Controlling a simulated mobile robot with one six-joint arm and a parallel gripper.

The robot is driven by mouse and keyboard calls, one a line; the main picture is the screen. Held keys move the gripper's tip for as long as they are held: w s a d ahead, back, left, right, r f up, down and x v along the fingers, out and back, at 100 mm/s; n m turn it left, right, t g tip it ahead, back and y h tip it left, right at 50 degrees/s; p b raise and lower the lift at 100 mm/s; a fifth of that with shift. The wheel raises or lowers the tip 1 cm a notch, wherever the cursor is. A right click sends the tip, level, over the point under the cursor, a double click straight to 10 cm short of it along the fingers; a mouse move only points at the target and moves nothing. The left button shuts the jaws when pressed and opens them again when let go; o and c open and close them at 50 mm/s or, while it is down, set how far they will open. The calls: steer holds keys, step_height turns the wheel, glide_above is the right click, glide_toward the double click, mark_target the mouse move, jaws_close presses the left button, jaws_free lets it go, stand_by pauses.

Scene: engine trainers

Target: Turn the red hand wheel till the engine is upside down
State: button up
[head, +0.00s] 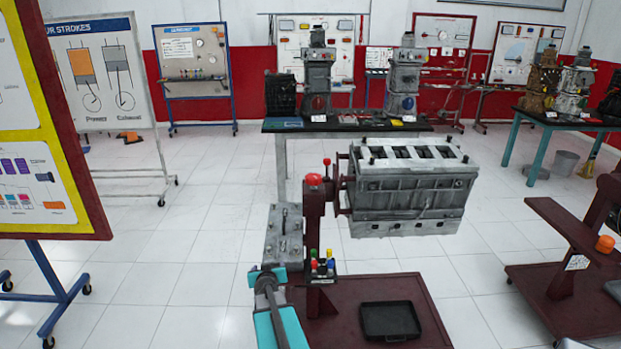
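The grey engine block (408,190) is held from its left side on a dark red stand post (314,220). Its long axis is level and a face with several dark openings is uppermost. A small red round part (314,180), possibly the hand wheel, sits at the top of the post. A smaller red tip shows just above and right of it. My teal and grey arm (275,315) rises from the bottom edge, left of the post. Its end (267,278) is below and left of the red part, apart from it in the picture. Its fingers cannot be made out.
A grey metal part (284,236) is left of the post. Small coloured items (322,264) stand beside the post. A black tray (390,321) lies on the stand's dark red base (440,335). Another stand (560,285) is at right, a board (45,130) at left. Open floor lies between.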

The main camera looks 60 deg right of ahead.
steer(key=s+d+r+t+h, duration=0.2)
steer(key=s+d+r+t, duration=0.1)
steer(key=d+r, duration=1)
steer(key=t+p, duration=0.2)
steer(key=t, duration=0.1)
glide_toward(311, 174)
steer(key=s+f, duration=0.1)
steer(key=s, duration=0.1)
steer(key=shift+w+a+f+n, duration=0.1)
steer(key=shift+w+a+n, duration=0.1)
steer(key=shift+a+n, duration=0.2)
steer(key=shift+w+d, duration=0.1)
steer(key=shift+d, duration=0.05)
steer(key=shift+p+x, duration=1.15)
steer(key=shift+x, duration=5.65)
steer(key=shift+c, duration=0.4)
steer(key=c, duration=1)
